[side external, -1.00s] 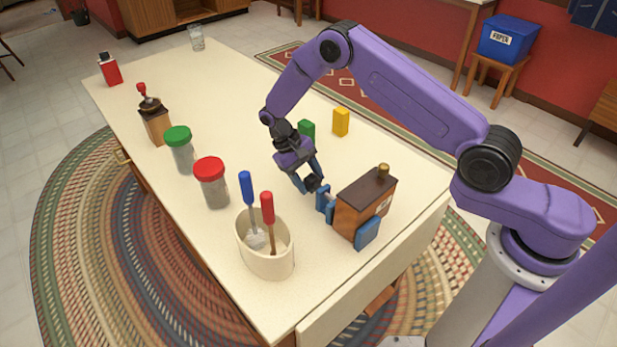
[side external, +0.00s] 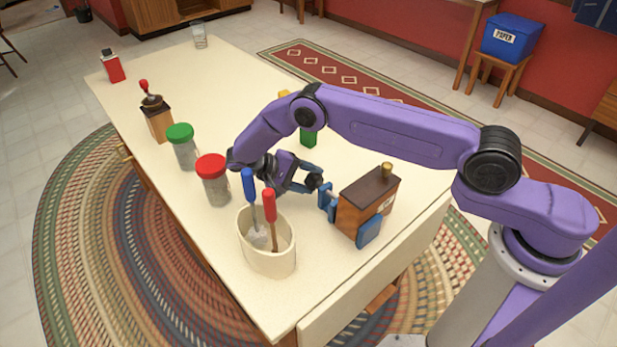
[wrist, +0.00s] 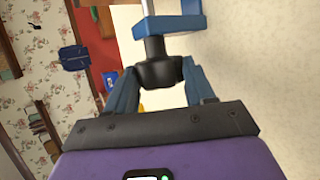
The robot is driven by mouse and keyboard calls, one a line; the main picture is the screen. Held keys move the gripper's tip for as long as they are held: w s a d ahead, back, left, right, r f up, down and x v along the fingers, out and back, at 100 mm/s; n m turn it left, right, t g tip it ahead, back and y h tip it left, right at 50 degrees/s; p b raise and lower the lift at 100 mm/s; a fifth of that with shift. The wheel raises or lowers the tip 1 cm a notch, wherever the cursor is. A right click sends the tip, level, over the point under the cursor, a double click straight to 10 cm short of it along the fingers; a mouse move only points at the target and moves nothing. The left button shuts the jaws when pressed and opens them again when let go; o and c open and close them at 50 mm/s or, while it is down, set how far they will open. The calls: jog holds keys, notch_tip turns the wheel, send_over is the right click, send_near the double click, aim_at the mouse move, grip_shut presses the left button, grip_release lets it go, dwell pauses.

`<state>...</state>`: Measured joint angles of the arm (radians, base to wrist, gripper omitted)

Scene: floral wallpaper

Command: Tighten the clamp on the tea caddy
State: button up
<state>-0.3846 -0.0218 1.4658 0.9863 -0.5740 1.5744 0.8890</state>
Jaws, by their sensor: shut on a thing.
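The tea caddy (side external: 352,220) is a brown wooden box with a dark lid and a brass knob, standing upright near the table's right corner. A blue clamp (side external: 369,232) spans it, with one jaw on the near side and blue parts at its left. The clamp's black knob (wrist: 157,68) sits at the end of a short metal screw, left of the caddy. My gripper (side external: 312,182) comes in from the left, lying nearly level, and is shut on this knob. In the wrist view my gripper (wrist: 160,82) has blue fingers on both sides of the knob, with the blue clamp frame (wrist: 183,23) beyond.
A cream crock (side external: 268,258) with blue- and red-handled tools stands close in front of my wrist. Red-lidded (side external: 214,182) and green-lidded (side external: 183,150) jars and a grinder (side external: 157,122) stand at left. A green block (side external: 308,138) is behind my arm.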

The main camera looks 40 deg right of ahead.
jog(key=shift+a+h, duration=0.1)
jog(key=shift+h, duration=0.3)
jog(key=o, duration=1)
jog(key=shift+o, duration=0.2)
jog(key=shift+v, duration=2.5)
notch_tip(320, 180, up, 7)
